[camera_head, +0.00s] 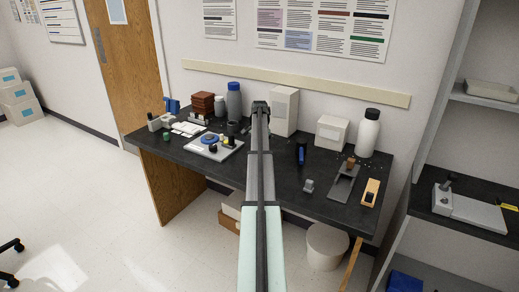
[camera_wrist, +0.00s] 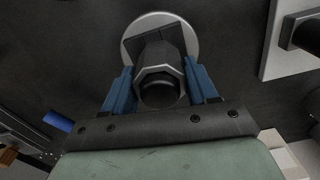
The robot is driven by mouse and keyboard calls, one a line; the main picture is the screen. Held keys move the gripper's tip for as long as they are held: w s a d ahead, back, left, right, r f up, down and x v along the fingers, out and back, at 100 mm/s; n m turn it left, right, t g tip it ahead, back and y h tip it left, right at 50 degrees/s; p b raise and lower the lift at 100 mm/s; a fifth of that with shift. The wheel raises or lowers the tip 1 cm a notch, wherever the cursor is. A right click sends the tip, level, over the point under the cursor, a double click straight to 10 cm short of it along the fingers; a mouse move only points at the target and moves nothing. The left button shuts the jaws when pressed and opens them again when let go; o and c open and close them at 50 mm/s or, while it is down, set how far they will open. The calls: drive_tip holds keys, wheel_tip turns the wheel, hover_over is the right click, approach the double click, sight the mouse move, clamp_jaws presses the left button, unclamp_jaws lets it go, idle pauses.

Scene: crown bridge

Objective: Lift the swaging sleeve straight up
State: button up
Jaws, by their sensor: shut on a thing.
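The swaging sleeve (camera_wrist: 160,87) shows in the wrist view as a dark grey faceted piece with a round dark hollow facing the camera. My gripper (camera_wrist: 161,82) has a blue finger on each side of it and is shut on it. Beyond the sleeve lies a pale round disc (camera_wrist: 187,29) with a dark square-edged part over it. I cannot tell whether the sleeve touches this part or hangs clear. In the head view my arm reaches over the bench and hides the gripper and the sleeve.
The black bench (camera_head: 270,184) holds a white plate (camera_head: 197,149) with small parts, left of my arm. A blue-and-black tool (camera_head: 301,155), a grey holder (camera_head: 340,187) and a wooden block (camera_head: 370,193) are to the right. Boxes and a white bottle (camera_head: 368,134) stand behind.

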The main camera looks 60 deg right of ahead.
drive_tip(key=c, duration=0.5)
drive_tip(key=shift+r, duration=0.25)
drive_tip(key=shift+r, duration=3.8)
